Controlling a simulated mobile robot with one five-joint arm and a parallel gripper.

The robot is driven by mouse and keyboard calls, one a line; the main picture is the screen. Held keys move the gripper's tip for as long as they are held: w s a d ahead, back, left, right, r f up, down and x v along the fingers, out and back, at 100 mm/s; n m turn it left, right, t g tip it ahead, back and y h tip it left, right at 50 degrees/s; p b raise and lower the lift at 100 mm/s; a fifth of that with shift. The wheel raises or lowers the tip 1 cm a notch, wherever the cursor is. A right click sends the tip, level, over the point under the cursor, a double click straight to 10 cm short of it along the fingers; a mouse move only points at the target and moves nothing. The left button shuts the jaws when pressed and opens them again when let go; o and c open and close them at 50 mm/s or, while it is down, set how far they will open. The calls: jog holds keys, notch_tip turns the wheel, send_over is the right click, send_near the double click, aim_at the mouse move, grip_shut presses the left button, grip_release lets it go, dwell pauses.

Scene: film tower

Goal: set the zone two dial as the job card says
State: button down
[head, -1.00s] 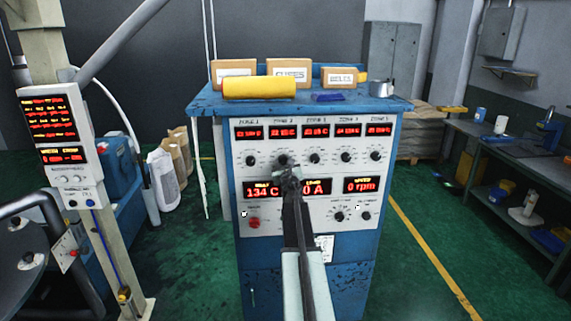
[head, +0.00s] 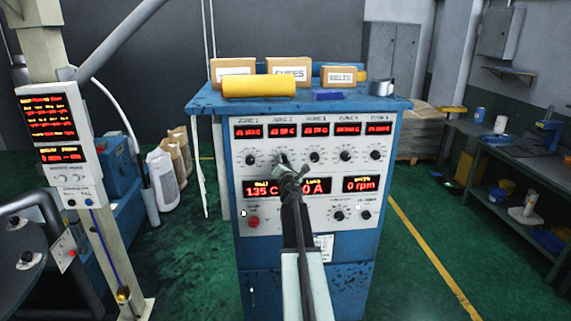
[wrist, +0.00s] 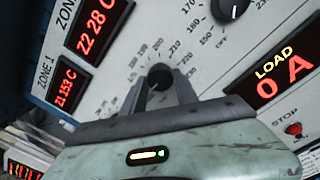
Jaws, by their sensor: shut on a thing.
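The zone two dial is a small black knob (wrist: 158,77) on the white panel, with printed numbers around it, about 180 to 230. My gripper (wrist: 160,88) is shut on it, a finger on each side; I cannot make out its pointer. In the head view my gripper (head: 290,172) reaches up the panel to the second dial (head: 283,158) from the left. The zone two display (wrist: 97,25) shows red digits like "Z2 28 C". A white paper (head: 323,247) is stuck low on the blue cabinet (head: 300,290); its print is too small to read.
The zone three dial (wrist: 231,8) is close beside my gripper. A red button (head: 253,222) sits lower left on the panel. Boxes (head: 289,69) and a yellow roll (head: 258,87) lie on top. A post with a display box (head: 50,120) stands left; a workbench (head: 500,165) stands right.

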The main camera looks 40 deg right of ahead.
jog(key=m, duration=0.7)
jog(key=shift+s+f+m, duration=0.1)
jog(key=shift+f+m, duration=0.05)
jog(key=shift+m, duration=0.15)
jog(key=m, duration=0.3)
jog(key=shift+m, duration=0.4)
jog(key=m, duration=0.4)
jog(key=shift+f+m, duration=0.1)
jog(key=shift+m, duration=0.2)
jog(key=m, duration=1)
jog(key=shift+a+m+g, duration=0.15)
jog(key=shift+m+g, duration=0.15)
jog(key=shift+g, duration=0.1)
jog(key=c, duration=0.9)
grip_release()
jog(key=shift+c, duration=0.2)
